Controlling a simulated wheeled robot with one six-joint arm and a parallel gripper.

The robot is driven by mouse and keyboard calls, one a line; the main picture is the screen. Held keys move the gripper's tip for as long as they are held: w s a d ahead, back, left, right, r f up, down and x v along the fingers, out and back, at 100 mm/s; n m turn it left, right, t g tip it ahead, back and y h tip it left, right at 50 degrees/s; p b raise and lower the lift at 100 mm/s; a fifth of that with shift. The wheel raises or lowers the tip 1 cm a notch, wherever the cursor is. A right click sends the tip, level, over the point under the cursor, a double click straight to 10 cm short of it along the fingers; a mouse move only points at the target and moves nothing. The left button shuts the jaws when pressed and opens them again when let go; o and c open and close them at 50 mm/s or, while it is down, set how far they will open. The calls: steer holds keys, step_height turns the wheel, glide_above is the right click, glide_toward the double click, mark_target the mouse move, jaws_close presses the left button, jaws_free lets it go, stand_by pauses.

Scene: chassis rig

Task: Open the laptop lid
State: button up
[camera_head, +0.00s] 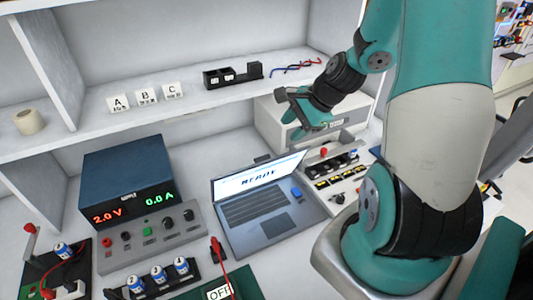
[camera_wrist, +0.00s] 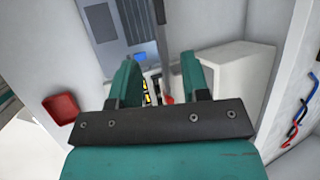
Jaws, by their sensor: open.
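The grey laptop (camera_head: 262,222) stands on the bench with its lid raised. Its lit screen (camera_head: 258,176) reads READY, and the keyboard lies exposed. In the wrist view, part of the laptop (camera_wrist: 116,30) shows at the top, beyond the fingers. My gripper (camera_head: 295,112) is above and to the right of the laptop, near the shelf edge, apart from the lid. Its two fingers also show in the wrist view (camera_wrist: 158,78), spread with nothing held between them.
A power supply (camera_head: 128,187) reading 2.0 V and 0.0 A stands left of the laptop. A battery holder (camera_head: 155,282) is in front. A shelf (camera_head: 190,100) with labelled blocks runs above. A white box (camera_head: 275,118) stands behind my gripper. A component tray (camera_head: 335,172) lies right of the laptop.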

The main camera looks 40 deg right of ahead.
mark_target(263, 157)
steer(key=p+x, duration=0.1)
steer(key=x, duration=1.2)
steer(key=shift+w+a+f, duration=0.1)
steer(key=shift+w+f, duration=0.05)
steer(key=shift+f, duration=0.1)
steer(key=shift+c, duration=0.4)
jaws_close()
steer(key=shift+r+p, duration=0.1)
steer(key=shift+p, duration=0.2)
